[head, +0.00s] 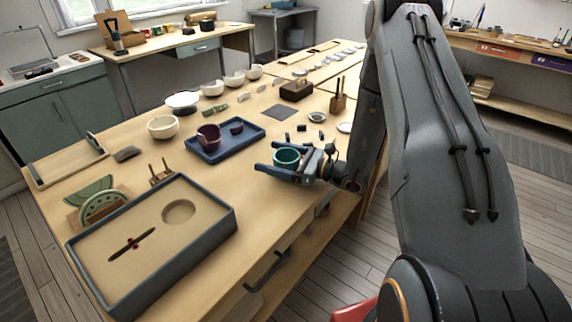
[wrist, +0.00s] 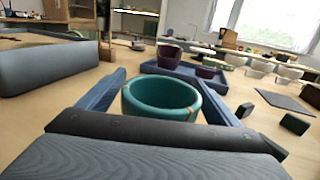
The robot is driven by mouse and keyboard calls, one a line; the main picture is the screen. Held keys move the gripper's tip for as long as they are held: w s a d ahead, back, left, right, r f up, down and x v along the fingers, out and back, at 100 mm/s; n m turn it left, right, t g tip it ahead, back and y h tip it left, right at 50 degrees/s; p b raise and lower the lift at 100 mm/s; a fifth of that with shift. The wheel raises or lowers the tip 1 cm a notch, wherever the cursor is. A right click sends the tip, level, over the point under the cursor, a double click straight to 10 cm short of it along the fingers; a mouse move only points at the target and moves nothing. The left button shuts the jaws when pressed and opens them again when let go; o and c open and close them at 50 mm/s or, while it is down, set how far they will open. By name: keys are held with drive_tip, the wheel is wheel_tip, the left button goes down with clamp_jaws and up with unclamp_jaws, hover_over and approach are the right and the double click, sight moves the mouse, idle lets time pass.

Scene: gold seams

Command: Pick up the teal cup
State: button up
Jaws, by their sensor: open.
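The teal cup (head: 287,158) stands upright on the wooden table near its front edge in the head view. Thin gold seams show on it in the wrist view (wrist: 160,103). My gripper (head: 272,158) is open at table height, with one blue finger on each side of the cup. In the wrist view the fingers (wrist: 160,92) reach forward left and right of it. I cannot tell whether either finger touches the cup. The cup's lower front is hidden behind the gripper body in the wrist view.
A blue tray (head: 203,153) with a maroon cup (head: 208,135) and a maroon piece lies just beyond. A large sand-filled tray (head: 232,211) is at the front left. Small dark blocks (head: 301,128) lie near my gripper. Pale bowls (head: 162,127) line the table's far side.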

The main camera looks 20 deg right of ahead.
drive_tip(key=c, duration=1.1)
drive_tip(key=shift+r, duration=0.1)
